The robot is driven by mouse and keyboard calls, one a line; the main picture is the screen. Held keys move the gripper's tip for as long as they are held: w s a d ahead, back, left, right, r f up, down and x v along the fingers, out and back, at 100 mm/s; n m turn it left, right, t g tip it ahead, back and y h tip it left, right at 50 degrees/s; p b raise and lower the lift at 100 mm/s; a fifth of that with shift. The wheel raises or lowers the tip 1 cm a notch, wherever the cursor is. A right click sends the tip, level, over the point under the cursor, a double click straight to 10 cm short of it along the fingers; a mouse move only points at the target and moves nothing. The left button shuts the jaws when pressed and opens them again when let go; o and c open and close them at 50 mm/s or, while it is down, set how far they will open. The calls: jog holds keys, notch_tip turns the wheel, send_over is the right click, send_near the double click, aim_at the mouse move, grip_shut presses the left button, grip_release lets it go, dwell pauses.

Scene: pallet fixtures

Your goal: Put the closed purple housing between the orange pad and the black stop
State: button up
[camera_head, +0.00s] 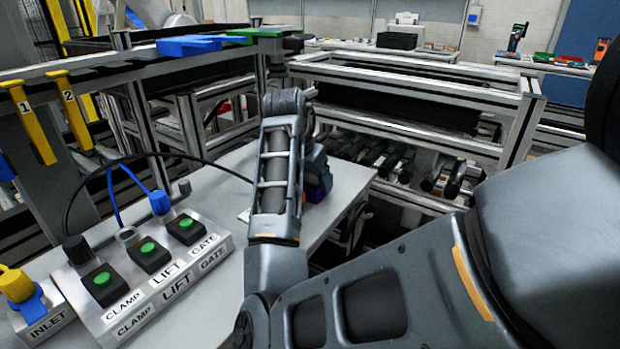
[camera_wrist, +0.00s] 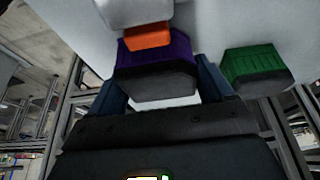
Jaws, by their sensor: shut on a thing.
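The purple housing (camera_wrist: 178,49) is between the two fingers of my gripper (camera_wrist: 160,78) in the wrist view, which is shut on it. Its near face looks dark grey. The orange pad (camera_wrist: 149,37) is at the far edge of the housing, on a pale grey block (camera_wrist: 134,12). The pad overlaps the housing in the picture; I cannot tell whether they touch. In the head view only a small part of the purple housing (camera_head: 326,181) shows beside my arm, which hides most of the gripper. I cannot make out the black stop.
A green housing (camera_wrist: 254,63) stands right of the gripper in the wrist view. In the head view, a button panel (camera_head: 150,268) with cables and an inlet block (camera_head: 45,318) sit on the pale table (camera_head: 215,185). Roller racks (camera_head: 400,165) stand beyond its right edge.

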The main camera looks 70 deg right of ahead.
jog(key=shift+f, duration=0.15)
jog(key=o, duration=1.1)
jog(key=v, duration=1.2)
